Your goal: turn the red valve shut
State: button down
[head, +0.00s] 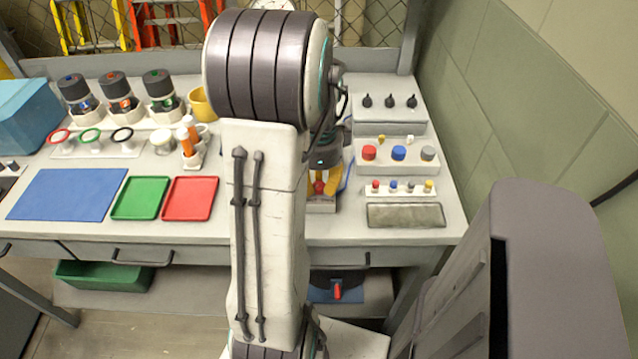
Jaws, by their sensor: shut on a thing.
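A red ring-shaped handwheel (59,136) also stands at the left on a white base, beside a green and a black one, well away from my gripper.
A blue line lies just right of the gripper. To the right are a block of coloured buttons (398,154), a row of small pegs (402,189) and a grey pad (405,215).

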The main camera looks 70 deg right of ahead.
aim_at(319, 185)
jog(key=shift+f+m, duration=0.1)
jog(key=shift+m, duration=0.3)
jog(key=c, duration=0.9)
grip_release()
jog(key=shift+c, duration=0.2)
notch_tip(319, 185, up, 12)
dwell(0.7)
